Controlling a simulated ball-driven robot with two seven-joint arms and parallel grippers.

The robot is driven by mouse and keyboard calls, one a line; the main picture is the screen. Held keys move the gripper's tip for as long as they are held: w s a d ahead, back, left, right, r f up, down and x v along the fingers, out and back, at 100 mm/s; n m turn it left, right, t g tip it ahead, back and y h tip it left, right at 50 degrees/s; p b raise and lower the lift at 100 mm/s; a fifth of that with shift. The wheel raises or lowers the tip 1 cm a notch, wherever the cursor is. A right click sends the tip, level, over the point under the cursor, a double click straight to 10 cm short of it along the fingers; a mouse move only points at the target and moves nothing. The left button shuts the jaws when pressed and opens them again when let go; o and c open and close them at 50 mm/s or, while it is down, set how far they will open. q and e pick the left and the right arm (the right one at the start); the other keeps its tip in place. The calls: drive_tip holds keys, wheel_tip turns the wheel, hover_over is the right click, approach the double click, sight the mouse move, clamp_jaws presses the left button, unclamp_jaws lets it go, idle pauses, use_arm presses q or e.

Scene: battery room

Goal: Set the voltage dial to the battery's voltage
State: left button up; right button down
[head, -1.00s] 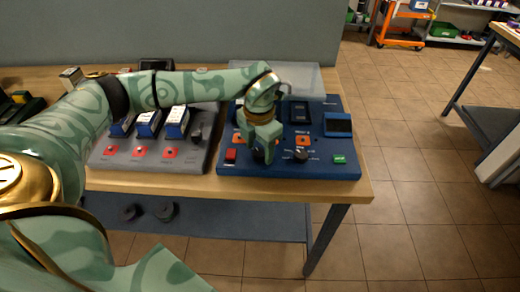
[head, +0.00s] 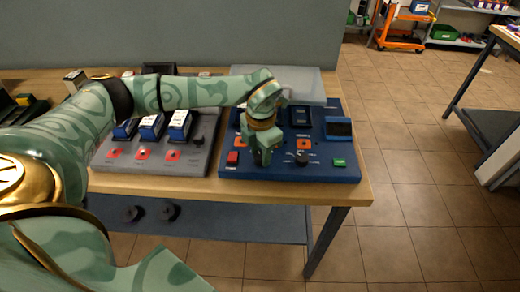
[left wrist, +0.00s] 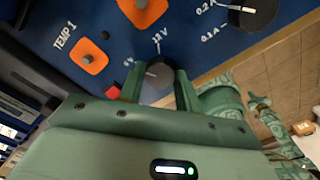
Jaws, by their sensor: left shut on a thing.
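The voltage dial (left wrist: 158,74) is a small dark round knob on the blue panel (head: 225,172). In the left wrist view a "V" label shows just above it, and a second mark to its left is only partly readable. My left gripper (left wrist: 158,88) points down with a finger on each side of the dial and is shut on it.
Right of the gripper, the panel has another black knob (head: 302,158) with 0.1 A and 0.2 A marks. A red button (head: 233,157), a green button (head: 339,162) and a dark screen (head: 338,127) are also there. A pale translucent sheet (head: 305,80) stands behind.

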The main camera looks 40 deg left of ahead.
use_arm(q)
drive_tip(key=shift+r+m+p, duration=0.3)
drive_tip(key=shift+m+p, duration=0.8)
drive_tip(key=shift+m, duration=0.1)
drive_tip(key=m+p, duration=0.2)
drive_tip(key=m, duration=0.1)
drive_tip(key=shift+m+p, duration=0.3)
drive_tip(key=shift+p, duration=0.05)
drive_tip(key=m+p, duration=0.2)
drive_tip(key=m, duration=0.1)
drive_tip(key=shift+w+f, duration=0.1)
drive_tip(key=shift+f+m+p, duration=0.1)
drive_tip(key=shift+m+p, duration=0.55)
drive_tip(key=shift+m, duration=1.15)
use_arm(e)
wheel_tip(320, 180, up, 9)
drive_tip(key=w, duration=0.2)
drive_tip(key=shift+f+t, duration=0.2)
drive_tip(key=shift+t, duration=0.1)
use_arm(q)
drive_tip(key=o, duration=1)
drive_tip(key=shift+c, duration=0.2)
wheel_tip(320, 180, up, 16)
drive_tip(key=p, duration=0.2)
use_arm(e)
drive_tip(key=shift+w+r, duration=0.25)
drive_tip(key=shift+r, duration=1)
